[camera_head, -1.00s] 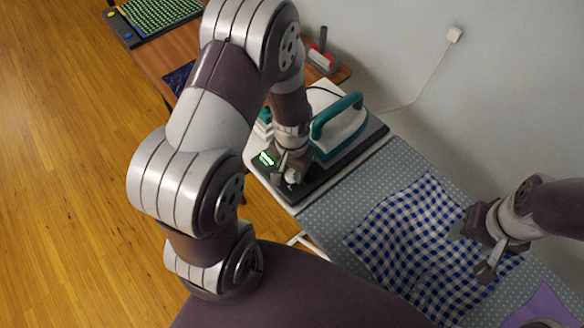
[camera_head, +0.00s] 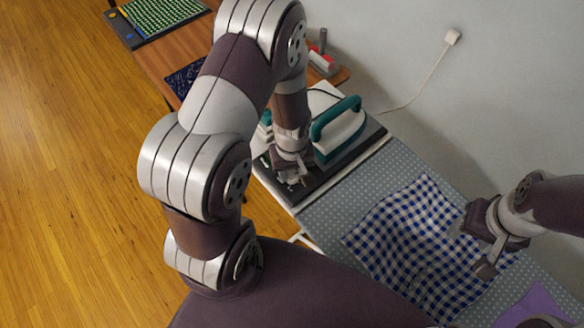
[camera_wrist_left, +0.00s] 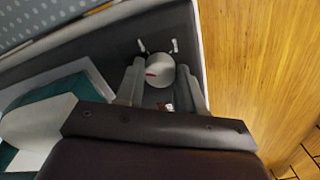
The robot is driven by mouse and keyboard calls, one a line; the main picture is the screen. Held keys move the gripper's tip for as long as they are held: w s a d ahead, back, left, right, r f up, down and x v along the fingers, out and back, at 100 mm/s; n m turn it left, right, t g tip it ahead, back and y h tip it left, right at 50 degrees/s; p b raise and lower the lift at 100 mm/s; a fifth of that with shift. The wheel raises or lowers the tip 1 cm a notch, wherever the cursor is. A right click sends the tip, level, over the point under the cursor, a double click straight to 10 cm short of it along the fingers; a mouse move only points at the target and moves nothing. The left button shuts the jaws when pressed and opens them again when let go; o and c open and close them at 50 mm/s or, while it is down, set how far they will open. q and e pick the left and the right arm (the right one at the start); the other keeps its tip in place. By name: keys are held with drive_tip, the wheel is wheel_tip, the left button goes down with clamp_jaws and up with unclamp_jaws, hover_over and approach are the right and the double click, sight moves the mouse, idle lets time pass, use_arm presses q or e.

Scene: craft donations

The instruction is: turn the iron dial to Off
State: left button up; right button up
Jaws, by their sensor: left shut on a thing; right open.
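The iron (camera_head: 336,126), white with a teal handle, rests on a dark stand (camera_head: 328,176) at the end of the ironing board. In the left wrist view the round grey dial (camera_wrist_left: 160,70) with a red pointer mark sits on the stand between the fingers of my left gripper (camera_wrist_left: 160,84), which is shut on it. The mark points toward the left of that view. Small pale marks lie around the dial; their lettering is too small to read. In the head view my left gripper (camera_head: 291,178) hides the dial. My right gripper (camera_head: 478,246) is open and empty above the checked cloth.
A blue and white checked cloth (camera_head: 410,240) lies on the dotted ironing board (camera_head: 335,213), with a purple cloth (camera_head: 535,305) at lower right. A wooden table (camera_head: 150,62) behind holds a green-patterned mat (camera_head: 163,20). A cord runs to a wall socket (camera_head: 452,38).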

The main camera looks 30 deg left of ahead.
sight(292, 175)
use_arm(q)
drive_tip(key=n+p, duration=0.1)
drive_tip(key=n, duration=0.4)
drive_tip(key=shift+n, duration=0.3)
idle(0.4)
drive_tip(key=o, duration=1)
drive_tip(key=shift+o, duration=0.2)
wheel_tip(292, 175, up, 13)
drive_tip(key=shift+b, duration=0.3)
drive_tip(key=shift+f, duration=0.15)
